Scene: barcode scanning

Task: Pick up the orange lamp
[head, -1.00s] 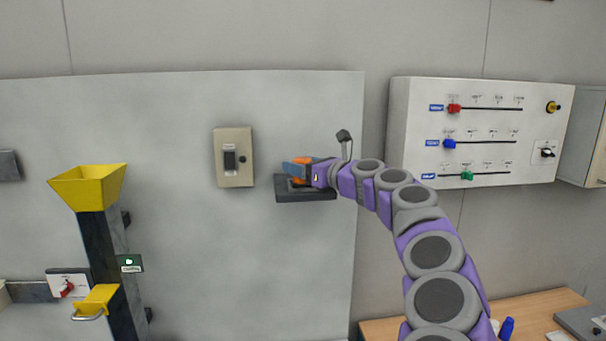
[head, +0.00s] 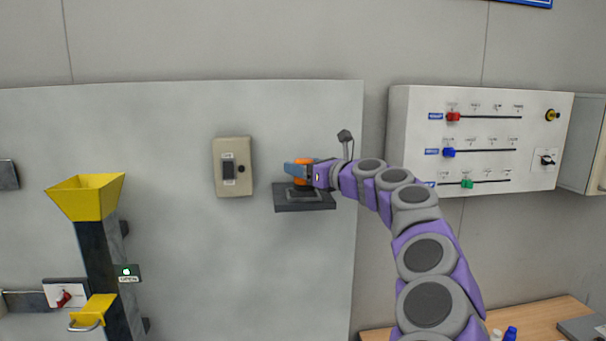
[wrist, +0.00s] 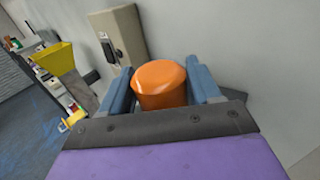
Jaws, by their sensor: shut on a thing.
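The orange lamp (wrist: 160,84) sits between the two blue-grey fingers of my gripper (wrist: 162,88) in the wrist view. In the head view, my gripper (head: 299,170) is shut on the orange lamp (head: 302,165), which shows only partly behind a finger. The lamp is held just above a dark shelf (head: 318,203) on the grey wall panel. The shelf's recessed top is visible beneath the gripper. The lamp's underside is hidden.
A beige switch box (head: 233,167) is on the panel, left of my gripper. A white slider box (head: 480,137) stands to the right, behind my arm. A yellow funnel (head: 86,197) on a dark post is at the left. A wooden table (head: 548,320) is at the lower right.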

